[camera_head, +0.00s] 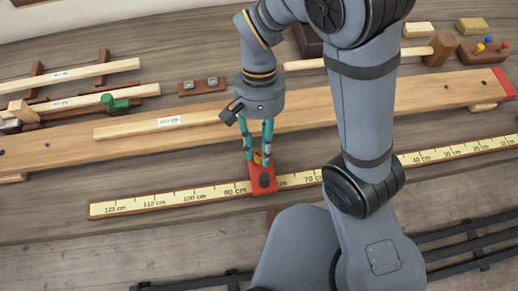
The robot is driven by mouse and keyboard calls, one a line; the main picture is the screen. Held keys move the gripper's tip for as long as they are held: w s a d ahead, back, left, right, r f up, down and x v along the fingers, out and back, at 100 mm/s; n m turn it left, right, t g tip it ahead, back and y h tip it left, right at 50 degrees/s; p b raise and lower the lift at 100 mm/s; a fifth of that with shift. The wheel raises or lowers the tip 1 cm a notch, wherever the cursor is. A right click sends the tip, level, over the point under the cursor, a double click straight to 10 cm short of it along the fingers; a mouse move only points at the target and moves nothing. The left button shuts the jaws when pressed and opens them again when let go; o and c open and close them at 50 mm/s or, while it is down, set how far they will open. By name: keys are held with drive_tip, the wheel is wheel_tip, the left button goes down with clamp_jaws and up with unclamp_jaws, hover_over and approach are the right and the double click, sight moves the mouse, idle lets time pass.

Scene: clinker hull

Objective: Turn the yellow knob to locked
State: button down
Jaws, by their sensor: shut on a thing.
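A small red block (257,188) lies across the yellow ruler, with a dark round part (264,180) on its near end. The yellow knob (257,158) shows as a small patch at the far end of the block, partly hidden by my fingers. My gripper (259,157) points down with its teal fingers on either side of the yellow knob, shut on it. I cannot read which position the knob is in.
A yellow ruler (150,202) runs along the bench in front of a long plank (70,152). Dark rails (470,235) run along the near side.

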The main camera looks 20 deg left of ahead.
drive_tip(key=m+b, duration=0.1)
drive_tip(key=m, duration=0.1)
drive_tip(key=m+y+b, duration=0.1)
drive_tip(key=m, duration=0.1)
drive_tip(key=m+y+b, duration=0.1)
drive_tip(key=m, duration=0.1)
drive_tip(key=shift+d, duration=0.25)
drive_tip(key=shift+y, duration=0.3)
drive_tip(key=c, duration=1.5)
unclamp_jaws()
drive_tip(key=shift+o, duration=0.5)
drive_tip(key=shift+r, duration=0.15)
drive_tip(key=v, duration=1.1)
drive_tip(key=shift+w+r, duration=0.3)
drive_tip(key=shift+r, duration=0.05)
drive_tip(key=shift+f, duration=0.1)
